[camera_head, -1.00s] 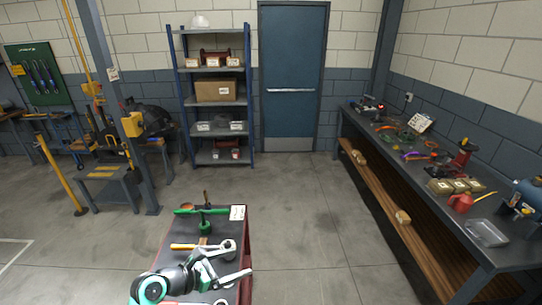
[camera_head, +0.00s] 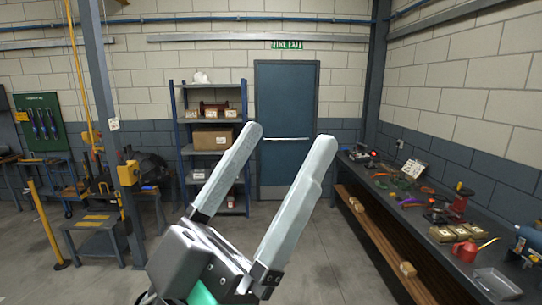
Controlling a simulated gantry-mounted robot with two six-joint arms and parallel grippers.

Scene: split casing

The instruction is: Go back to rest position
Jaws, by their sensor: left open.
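My left gripper (camera_head: 284,172) is raised large in front of the camera, at the lower middle of the head view. Its two pale fingers point up and to the right and stand wide apart. Nothing is between them. The gripper hides part of the shelf unit and the floor behind it. My right gripper is not in view.
A blue shelf unit (camera_head: 183,150) with boxes stands at the back wall beside a blue door (camera_head: 284,105). A long workbench (camera_head: 452,232) with tools and a red oil can (camera_head: 465,251) runs along the right. A yellow post (camera_head: 46,226) stands left. Floor between is open.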

